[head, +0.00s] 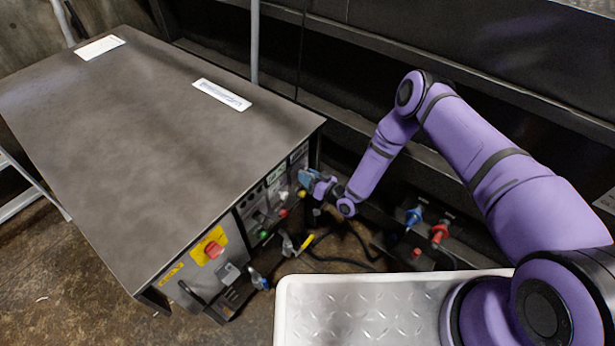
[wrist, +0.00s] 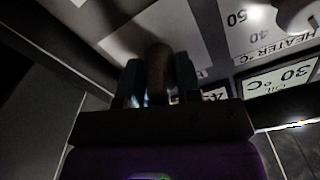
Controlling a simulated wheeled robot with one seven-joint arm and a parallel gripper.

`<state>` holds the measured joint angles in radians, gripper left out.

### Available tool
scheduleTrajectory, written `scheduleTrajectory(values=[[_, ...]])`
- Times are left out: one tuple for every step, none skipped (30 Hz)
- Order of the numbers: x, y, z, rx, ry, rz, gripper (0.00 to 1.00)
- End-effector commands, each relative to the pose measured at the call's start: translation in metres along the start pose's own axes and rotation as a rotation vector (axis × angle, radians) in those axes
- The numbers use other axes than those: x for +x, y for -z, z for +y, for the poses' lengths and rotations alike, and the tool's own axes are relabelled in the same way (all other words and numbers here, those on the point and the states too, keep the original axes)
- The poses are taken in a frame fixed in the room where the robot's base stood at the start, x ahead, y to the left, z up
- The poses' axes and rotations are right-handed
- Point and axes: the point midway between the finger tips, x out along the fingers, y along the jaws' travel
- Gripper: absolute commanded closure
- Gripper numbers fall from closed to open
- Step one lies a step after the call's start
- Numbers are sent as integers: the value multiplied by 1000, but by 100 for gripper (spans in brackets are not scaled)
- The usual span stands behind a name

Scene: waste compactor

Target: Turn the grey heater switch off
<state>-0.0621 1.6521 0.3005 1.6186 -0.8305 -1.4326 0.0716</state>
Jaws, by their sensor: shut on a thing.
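My gripper (head: 309,181) is at the upper right part of the control panel on the front of the dark metal cabinet. In the wrist view my gripper (wrist: 158,88) has its two dark fingers on either side of a rounded grey-brown switch (wrist: 158,68), and is shut on it. It appears to be the grey heater switch. Its pointing direction and marks are too dark to read. In the head view my gripper hides it. A "HEATER °C" label (wrist: 285,47) shows upside down to the right in the wrist view.
A pale round knob (wrist: 298,14) and a display reading 30 (wrist: 282,80) are near the fingers. On the panel are a green button (head: 263,234) and a red emergency stop (head: 213,249). Blue (head: 413,216) and red (head: 439,233) valve handles stand to the right, under my arm.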

Motion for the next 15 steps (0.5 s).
scheduleTrajectory(values=[[-1,-1,0,-39,0,-4,92],[-1,-1,0,-65,0,-4,92],[-1,-1,0,-97,1,-4,92],[-1,-1,0,-120,1,-4,92],[-1,-1,0,-143,1,-4,92],[-1,-1,0,-172,1,-3,92],[-1,-1,0,-191,1,-3,92],[-1,-1,0,-211,0,-3,92],[-1,-1,0,-236,0,-3,92],[-1,-1,0,-251,0,-3,92],[-1,-1,0,-268,-1,-4,92],[-2,-2,0,-287,-1,-4,92],[-2,-2,0,-301,-1,-4,92],[-2,-2,0,-312,-1,-5,92],[-2,-2,0,-327,-1,-5,92]])
